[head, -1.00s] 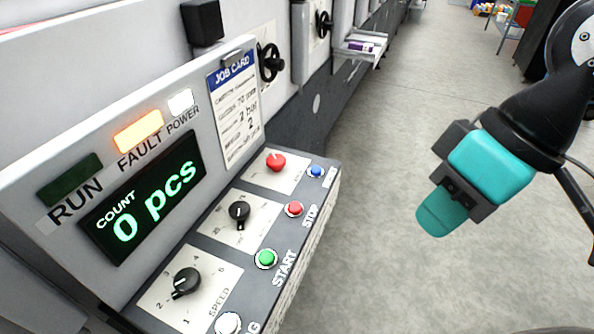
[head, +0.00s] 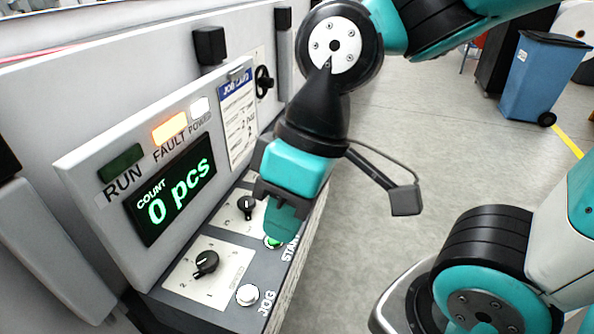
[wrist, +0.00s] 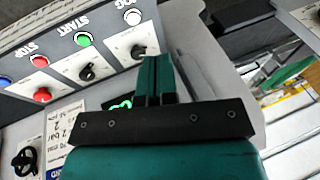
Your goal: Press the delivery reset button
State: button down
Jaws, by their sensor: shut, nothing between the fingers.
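My gripper (head: 284,222) is shut and empty, with teal fingers pointing down over the control panel (head: 178,300) in the head view. It covers part of the green START button (head: 272,242) there; I cannot tell whether it touches anything. In the wrist view the shut fingers (wrist: 156,80) show in front of the panel. No button reads as delivery reset. A blue button (wrist: 5,82) sits at the left edge of the wrist view, its label unreadable; in the head view my gripper and arm hide that end.
The wrist view shows a red STOP button (wrist: 39,61), a red knob (wrist: 41,95) and a white JOG button (wrist: 132,17). The display (head: 172,200) reads 0 pcs and the FAULT lamp (head: 169,131) glows orange. Open floor lies right of the panel; a blue bin (head: 543,80) stands farther back.

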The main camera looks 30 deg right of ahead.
jog(key=w+d+f+m+t+p, duration=0.15)
jog(key=w+d+m, duration=0.25)
jog(key=w, duration=0.6)
jog(key=w+d+f+m+t+p, duration=0.1)
jog(key=w+d+m+t+p, duration=0.3)
jog(key=w, duration=0.6)
jog(key=w+d+f+m+t+h, duration=0.1)
jog(key=w+d, duration=0.3)
jog(key=d, duration=0.4)
jog(key=w+d+f+m+t+h, duration=0.1)
jog(key=w+d+f+m, duration=0.3)
jog(key=d, duration=0.5)
jog(key=shift+t, duration=0.75)
jog(key=shift+a+f, duration=0.1)
notch_tip(320, 180, down, 9)
jog(key=b, duration=0.6)
jog(key=shift+r, duration=0.2)
jog(key=shift+f, duration=0.15)
jog(key=shift+f+b, duration=0.3)
jog(key=shift+b, duration=0.3)
